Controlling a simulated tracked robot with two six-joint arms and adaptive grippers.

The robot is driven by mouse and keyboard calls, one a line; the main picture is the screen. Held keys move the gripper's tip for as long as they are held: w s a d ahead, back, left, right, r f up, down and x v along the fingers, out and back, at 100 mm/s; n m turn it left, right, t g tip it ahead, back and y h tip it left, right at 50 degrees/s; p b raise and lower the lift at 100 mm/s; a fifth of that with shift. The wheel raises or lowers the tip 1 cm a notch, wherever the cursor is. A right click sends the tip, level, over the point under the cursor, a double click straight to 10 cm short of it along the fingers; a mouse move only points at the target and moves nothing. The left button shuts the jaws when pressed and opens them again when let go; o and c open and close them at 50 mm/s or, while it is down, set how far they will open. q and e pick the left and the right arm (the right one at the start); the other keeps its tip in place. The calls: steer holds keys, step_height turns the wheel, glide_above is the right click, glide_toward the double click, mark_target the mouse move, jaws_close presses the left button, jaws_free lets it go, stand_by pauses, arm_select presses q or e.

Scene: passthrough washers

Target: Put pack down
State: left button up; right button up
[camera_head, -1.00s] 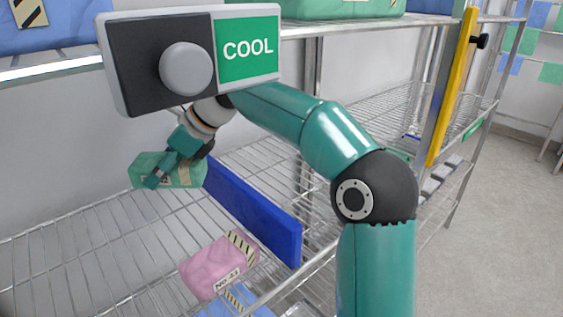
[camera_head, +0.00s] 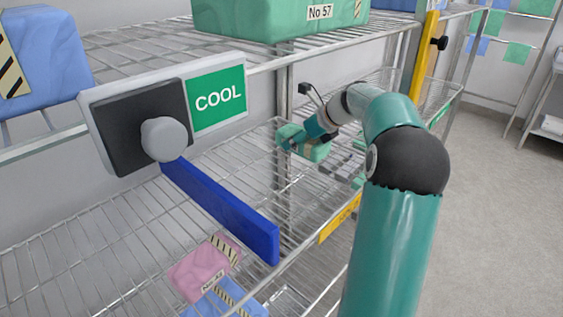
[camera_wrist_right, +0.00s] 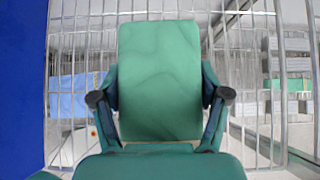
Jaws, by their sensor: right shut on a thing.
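My right gripper (camera_head: 300,142) is shut on a green pack (camera_head: 316,152), over the wire shelf to the right of the blue divider. In the right wrist view the green pack (camera_wrist_right: 160,75) stands between the two fingers of my gripper (camera_wrist_right: 161,98), with wire rods behind it. I cannot tell whether the pack touches the shelf. My left gripper is not in view.
The blue divider (camera_head: 222,208) stands on the wire shelf (camera_head: 110,225). A pink pack (camera_head: 204,268) and a blue pack (camera_head: 225,300) lie at the lower front. A COOL sign with a knob (camera_head: 165,110) hangs at the left. Grey packs (camera_head: 343,167) lie beside the held pack.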

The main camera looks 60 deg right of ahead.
mark_target(326, 156)
steer(key=f, duration=0.4)
steer(key=s+f+b, duration=0.1)
steer(key=f, duration=0.1)
steer(key=shift+d, duration=0.35)
step_height(326, 156, down, 4)
steer(key=shift+w+f+b, duration=0.1)
steer(key=shift+b, duration=0.2)
steer(key=o, duration=1.4)
steer(key=v, duration=1.2)
